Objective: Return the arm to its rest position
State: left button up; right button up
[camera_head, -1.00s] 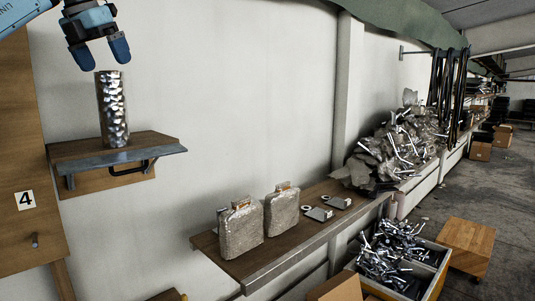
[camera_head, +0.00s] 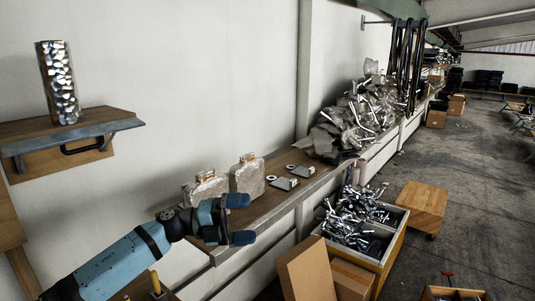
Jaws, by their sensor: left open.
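My left arm comes in from the lower left. Its blue left gripper (camera_head: 240,219) is open and empty, with its two fingertips apart and pointing right. In the picture it lies over the front edge of the long wooden shelf (camera_head: 268,207), in front of the two wrapped packages. I cannot tell how far it is from the shelf. A shiny dimpled metal cylinder (camera_head: 59,85) stands upright on the small wall shelf (camera_head: 85,126) at upper left, well away from the gripper. My right gripper is not in view.
Two wrapped packages (camera_head: 247,176) and small metal parts (camera_head: 285,183) sit on the long shelf. A heap of wrapped metal parts (camera_head: 350,120) lies behind. A bin of metal parts (camera_head: 355,215), cardboard boxes (camera_head: 305,270) and a wooden box (camera_head: 416,208) stand right.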

pick_arm(q)
jog(key=s+a+f+n+t+y, duration=0.25)
jog(key=s+f+n+t, duration=0.2)
jog(key=f+n, duration=0.35)
jog(key=s+a+f+n+t+y, duration=0.2)
jog(key=s+f+n+t+y, duration=0.2)
jog(key=f+n+t, duration=0.35)
jog(key=s+a+f+n+t+y, duration=0.2)
jog(key=s+f+n+t+y, duration=0.15)
jog(key=f+n, duration=0.6)
jog(key=s+a+f+n+g+y, duration=0.2)
jog(key=s+a+f+n+y, duration=0.1)
jog(key=s+f, duration=0.4)
jog(key=s+a+f+n+g+y, duration=0.3)
jog(key=s+a+f+n, duration=0.2)
jog(key=s, duration=0.8)
notch_tip(320, 180, down, 3)
jog(key=shift+s+a+f+n, duration=0.15)
jog(key=shift+s+a+n, duration=0.15)
jog(key=shift+n, duration=0.1)
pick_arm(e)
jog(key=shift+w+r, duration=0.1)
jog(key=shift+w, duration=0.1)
